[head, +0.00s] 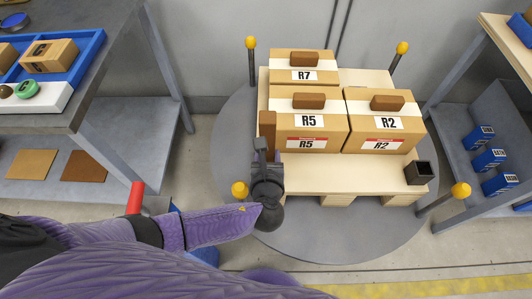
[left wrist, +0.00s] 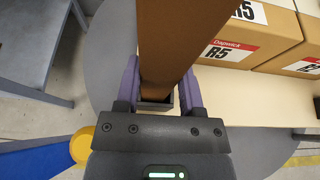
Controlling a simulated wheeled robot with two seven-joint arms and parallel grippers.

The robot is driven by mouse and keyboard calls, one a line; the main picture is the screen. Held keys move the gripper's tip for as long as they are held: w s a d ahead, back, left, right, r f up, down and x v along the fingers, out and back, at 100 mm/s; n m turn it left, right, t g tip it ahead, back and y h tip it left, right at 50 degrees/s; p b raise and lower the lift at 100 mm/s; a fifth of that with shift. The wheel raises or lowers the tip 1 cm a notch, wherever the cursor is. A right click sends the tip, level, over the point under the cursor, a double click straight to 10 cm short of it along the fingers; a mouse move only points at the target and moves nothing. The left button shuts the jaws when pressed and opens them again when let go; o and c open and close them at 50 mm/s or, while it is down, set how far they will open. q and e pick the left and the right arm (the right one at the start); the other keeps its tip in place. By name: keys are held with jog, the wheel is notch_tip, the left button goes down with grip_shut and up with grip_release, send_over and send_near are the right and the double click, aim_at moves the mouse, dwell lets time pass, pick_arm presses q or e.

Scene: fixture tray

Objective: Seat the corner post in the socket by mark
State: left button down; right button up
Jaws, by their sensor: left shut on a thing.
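A brown corner post (head: 267,124) stands roughly upright at the front left of the pallet (head: 345,173). My left gripper (head: 266,172) is shut on it. In the left wrist view the post (left wrist: 178,35) runs between the two fingers of my left gripper (left wrist: 158,95). A dark square socket (left wrist: 158,103) shows at the post's lower end. I cannot tell whether the post's end is inside it or just above. Another black socket (head: 418,172), open and empty, is at the pallet's front right corner. I see no mark clearly. My right gripper is out of view.
Cartons R7 (head: 287,87), R5 (head: 292,132) and R2 (head: 361,111) with brown blocks on top fill the pallet's back and middle. Yellow-knobbed poles (head: 460,191) ring the round grey platform (head: 330,248). Shelves stand at left and right.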

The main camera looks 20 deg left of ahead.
pick_arm(q)
jog(key=shift+c, duration=0.7)
grip_release()
jog(key=shift+a+f, duration=0.1)
jog(key=shift+f, duration=0.55)
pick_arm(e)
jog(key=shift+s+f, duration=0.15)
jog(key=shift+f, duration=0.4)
pick_arm(q)
jog(key=p+v, duration=0.5)
jog(key=v, duration=0.5)
jog(key=shift+r, duration=0.45)
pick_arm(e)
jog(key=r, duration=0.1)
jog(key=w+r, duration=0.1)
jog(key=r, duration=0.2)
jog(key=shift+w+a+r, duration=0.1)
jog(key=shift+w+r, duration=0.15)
